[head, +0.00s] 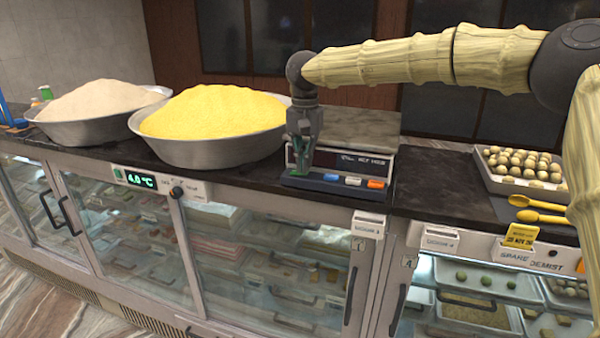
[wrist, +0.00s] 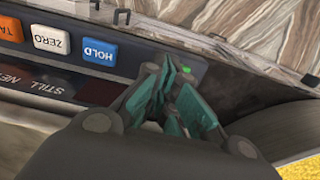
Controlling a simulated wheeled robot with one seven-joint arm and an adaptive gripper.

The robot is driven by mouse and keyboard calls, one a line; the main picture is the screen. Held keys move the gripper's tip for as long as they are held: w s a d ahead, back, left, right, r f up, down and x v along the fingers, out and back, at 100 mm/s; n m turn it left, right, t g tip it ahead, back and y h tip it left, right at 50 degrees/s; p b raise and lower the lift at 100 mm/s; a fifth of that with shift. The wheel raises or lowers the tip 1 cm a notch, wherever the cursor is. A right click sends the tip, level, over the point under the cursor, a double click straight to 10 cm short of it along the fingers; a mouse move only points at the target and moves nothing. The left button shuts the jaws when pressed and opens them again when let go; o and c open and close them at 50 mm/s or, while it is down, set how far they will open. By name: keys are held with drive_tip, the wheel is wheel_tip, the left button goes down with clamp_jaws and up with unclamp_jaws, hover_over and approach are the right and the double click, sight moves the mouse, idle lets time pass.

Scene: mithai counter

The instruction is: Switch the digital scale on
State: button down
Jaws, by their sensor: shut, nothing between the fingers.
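The digital scale (head: 345,160) stands on the dark counter, with a dark front panel and a broad pan on top. Its front row has a blue button (head: 331,177), a white button (head: 353,180) and an orange button (head: 375,184). In the wrist view the blue one reads HOLD (wrist: 99,51) and the white one ZERO (wrist: 51,39). A small green spot (wrist: 187,69) shows near the panel's end. My gripper (head: 298,170) is shut and empty, pointing down at the panel's left end, beside the blue button. Its teal fingertips (wrist: 175,82) partly hide that end; contact is unclear.
A wide metal bowl of yellow grains (head: 210,150) stands close left of the scale, with a bowl of pale powder (head: 60,127) beyond. A tray of round sweets (head: 500,182) and yellow spoons (head: 535,202) lie to the right. Counter between scale and tray is clear.

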drive_tip(key=shift+f, duration=0.35)
drive_tip(key=shift+r, duration=0.1)
drive_tip(key=shift+r+p, duration=3.45)
drive_tip(key=shift+p, duration=0.5)
drive_tip(key=shift+f, duration=0.1)
